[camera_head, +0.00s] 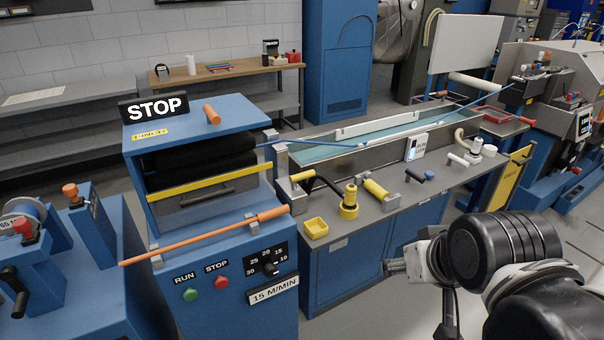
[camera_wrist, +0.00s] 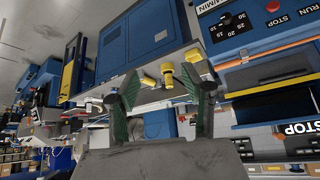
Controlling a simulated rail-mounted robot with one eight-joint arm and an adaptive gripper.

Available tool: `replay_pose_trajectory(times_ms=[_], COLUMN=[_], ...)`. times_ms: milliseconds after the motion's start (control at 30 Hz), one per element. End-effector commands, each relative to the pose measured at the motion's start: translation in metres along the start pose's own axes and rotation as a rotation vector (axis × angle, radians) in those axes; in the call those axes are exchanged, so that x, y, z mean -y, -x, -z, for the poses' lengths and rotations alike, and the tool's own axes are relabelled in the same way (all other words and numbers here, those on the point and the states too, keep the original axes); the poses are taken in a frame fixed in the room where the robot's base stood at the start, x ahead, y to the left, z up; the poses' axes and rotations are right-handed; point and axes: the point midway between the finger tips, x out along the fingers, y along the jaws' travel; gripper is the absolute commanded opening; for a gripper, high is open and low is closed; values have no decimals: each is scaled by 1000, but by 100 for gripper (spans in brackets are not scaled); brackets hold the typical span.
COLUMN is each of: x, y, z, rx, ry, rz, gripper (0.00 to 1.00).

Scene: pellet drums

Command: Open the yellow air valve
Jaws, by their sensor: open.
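A yellow upright fitting (camera_head: 349,203) with a round base and a knob on top stands near the front edge of the grey bench; it looks like the air valve. A yellow cylinder (camera_head: 376,189) lies beside it to the right. I cannot tell whether the valve is open or closed. My gripper (camera_head: 395,266) is in front of the bench, to the right of the fitting and apart from it. In the wrist view, which is upside down, my gripper's fingers (camera_wrist: 160,72) are spread and empty, with the yellow fitting (camera_wrist: 168,76) seen beyond the gap.
A small yellow tray (camera_head: 316,228) sits left of the fitting at the bench edge. A metal water trough (camera_head: 370,132) runs behind. A blue cabinet with an orange bar (camera_head: 205,238) and RUN and STOP buttons stands to the left. The floor before the bench is clear.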

Motion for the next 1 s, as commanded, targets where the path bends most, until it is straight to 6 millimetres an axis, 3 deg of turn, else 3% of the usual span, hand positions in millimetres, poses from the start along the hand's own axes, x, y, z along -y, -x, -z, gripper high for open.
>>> replay_pose_trajectory(times_ms=[33, 167, 300, 667, 1000], x=[0, 1, 5, 17, 33], y=[0, 1, 3, -5, -30], z=[1, 10, 35, 118, 191], rx=[0, 5, 16, 61, 101], ry=[1, 7, 23, 82, 139], rz=[0, 3, 11, 38, 67], gripper=[35, 18, 0, 0, 0])
